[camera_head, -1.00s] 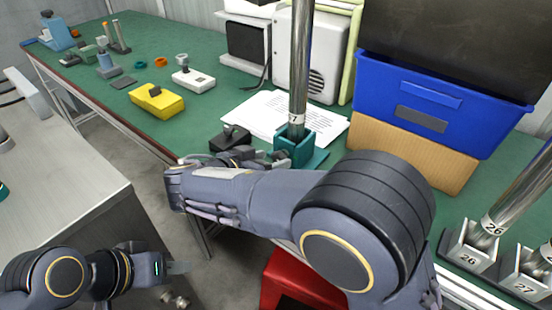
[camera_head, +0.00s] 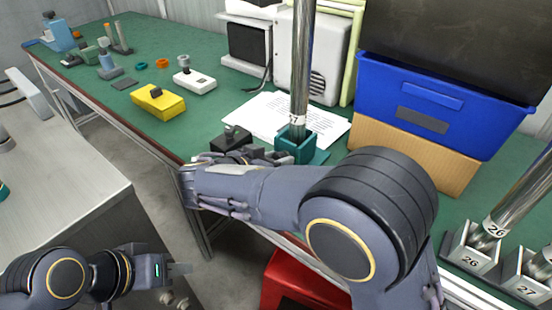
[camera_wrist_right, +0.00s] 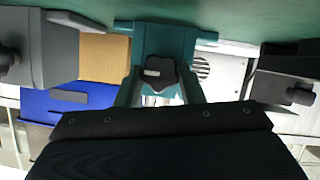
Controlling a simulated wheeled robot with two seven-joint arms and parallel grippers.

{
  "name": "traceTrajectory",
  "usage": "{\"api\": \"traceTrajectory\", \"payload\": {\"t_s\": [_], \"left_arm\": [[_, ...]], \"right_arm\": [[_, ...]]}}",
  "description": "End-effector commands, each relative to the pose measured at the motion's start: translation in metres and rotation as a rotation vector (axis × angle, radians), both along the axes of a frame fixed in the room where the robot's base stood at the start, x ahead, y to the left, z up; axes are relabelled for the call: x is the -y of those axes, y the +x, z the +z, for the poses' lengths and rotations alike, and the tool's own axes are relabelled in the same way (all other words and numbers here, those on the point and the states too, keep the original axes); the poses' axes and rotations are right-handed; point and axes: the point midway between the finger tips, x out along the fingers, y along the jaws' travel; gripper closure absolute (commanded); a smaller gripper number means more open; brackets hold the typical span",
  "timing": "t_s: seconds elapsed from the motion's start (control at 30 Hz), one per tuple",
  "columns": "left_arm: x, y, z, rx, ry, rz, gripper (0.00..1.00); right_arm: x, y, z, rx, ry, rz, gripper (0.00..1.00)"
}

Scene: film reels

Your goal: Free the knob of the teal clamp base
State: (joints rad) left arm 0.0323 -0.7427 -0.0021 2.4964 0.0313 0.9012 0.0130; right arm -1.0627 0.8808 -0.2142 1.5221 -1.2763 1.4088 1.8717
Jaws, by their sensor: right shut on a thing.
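The teal clamp base (camera_head: 297,147) stands on the green bench with an upright steel post (camera_head: 300,75) in it. In the right wrist view the teal base (camera_wrist_right: 165,40) is at the top middle, with its dark lobed knob (camera_wrist_right: 160,77) facing the camera. My right gripper (camera_wrist_right: 160,90) has its fingers on both sides of the knob and is shut on it. In the head view my right arm hides the knob and the fingertips. My left gripper (camera_head: 188,268) is low at the left, away from the bench; its jaw opening is unclear.
A dark clamp base (camera_head: 231,140) stands just left of the teal one. White papers (camera_head: 262,112) lie behind. A blue bin (camera_head: 430,100) on a cardboard box is at the right. A yellow block (camera_head: 158,101) lies at the left; a red stool (camera_head: 285,280) is below.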

Motion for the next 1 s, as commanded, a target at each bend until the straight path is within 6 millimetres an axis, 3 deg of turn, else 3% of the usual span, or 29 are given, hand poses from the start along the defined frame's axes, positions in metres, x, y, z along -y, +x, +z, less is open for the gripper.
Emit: {"api": "traceTrajectory", "payload": {"t_s": [1.0], "left_arm": [[0.000, 0.000, 0.019, 0.000, 0.000, 0.000, 0.64]], "right_arm": [[-0.005, 0.002, -0.002, -0.314, -0.471, 0.001, 0.88]]}}
